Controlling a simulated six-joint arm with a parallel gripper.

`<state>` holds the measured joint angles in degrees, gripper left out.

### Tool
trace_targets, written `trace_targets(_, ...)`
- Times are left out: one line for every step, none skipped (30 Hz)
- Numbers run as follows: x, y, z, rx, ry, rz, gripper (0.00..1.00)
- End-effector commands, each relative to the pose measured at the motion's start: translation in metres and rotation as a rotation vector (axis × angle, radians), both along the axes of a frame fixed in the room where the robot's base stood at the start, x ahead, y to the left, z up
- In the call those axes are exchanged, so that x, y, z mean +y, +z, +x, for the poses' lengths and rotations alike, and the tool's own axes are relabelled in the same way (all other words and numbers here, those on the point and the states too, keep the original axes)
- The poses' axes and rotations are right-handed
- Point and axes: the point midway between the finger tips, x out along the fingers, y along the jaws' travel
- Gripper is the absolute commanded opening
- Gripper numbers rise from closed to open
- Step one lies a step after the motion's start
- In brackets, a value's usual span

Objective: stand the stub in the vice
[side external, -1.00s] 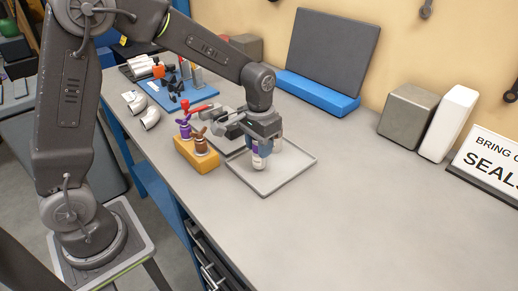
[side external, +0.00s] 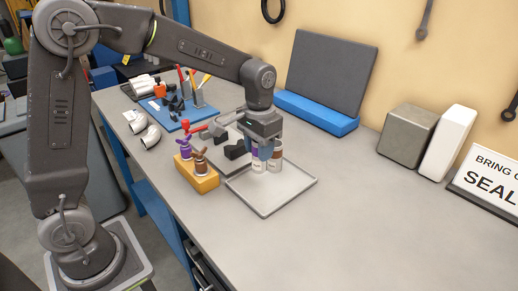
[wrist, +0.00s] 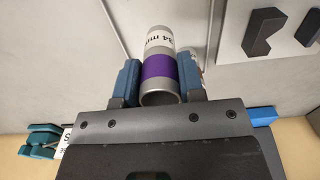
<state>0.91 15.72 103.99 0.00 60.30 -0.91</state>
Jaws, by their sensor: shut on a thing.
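My gripper (side external: 265,146) points down over the near tray (side external: 262,207) and is shut on a grey stub with a purple band (wrist: 158,70). The stub also shows as a purple-banded cylinder in the side view (side external: 258,165). It looks upright, low over or on the tray; I cannot tell whether it touches. The blue fingers flank it in the wrist view. A second, brown-banded stub (side external: 275,162) stands close to its right. Dark angled jaws, apparently the vice (side external: 237,149), sit on a grey plate just left of my gripper, with a red handle farther left.
A yellow block (side external: 198,178) with a purple and a brown fitting stands left of the tray. Pale elbows (side external: 150,136) and a blue tool mat (side external: 178,119) lie behind it. A blue-based board (side external: 318,112) stands at the back. The bench right of the tray is clear.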

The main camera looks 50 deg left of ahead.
Motion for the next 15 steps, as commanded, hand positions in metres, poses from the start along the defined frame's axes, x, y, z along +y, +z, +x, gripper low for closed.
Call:
trace_targets(0.0,0.0,0.0,-0.001,0.0,0.0,0.0)
trace_targets(0.002,0.0,0.001,-0.001,0.001,0.0,0.0)
trace_targets(0.005,0.001,0.001,-0.001,0.002,0.0,0.0)
trace_targets(0.009,0.002,0.002,-0.002,0.003,0.0,0.0)
trace_targets(0.014,0.002,0.003,-0.002,0.004,0.0,0.0)
trace_targets(0.024,0.004,0.005,-0.003,0.007,0.0,0.0)
trace_targets(0.033,0.006,0.006,-0.003,0.009,0.0,0.0)
trace_targets(0.043,0.008,0.007,-0.003,0.01,0.0,0.0)
trace_targets(0.06,0.01,0.008,-0.003,0.012,0.0,0.0)
trace_targets(0.073,0.013,0.008,-0.003,0.013,0.001,0.0)
trace_targets(0.088,0.015,0.008,-0.004,0.014,0.001,0.0)
trace_targets(0.108,0.019,0.007,-0.004,0.016,0.001,0.0)
trace_targets(0.122,0.021,0.006,-0.003,0.016,0.001,0.0)
trace_targets(0.137,0.024,0.004,-0.004,0.016,0.001,0.0)
trace_targets(0.156,0.027,0.001,-0.004,0.016,0.001,0.0)
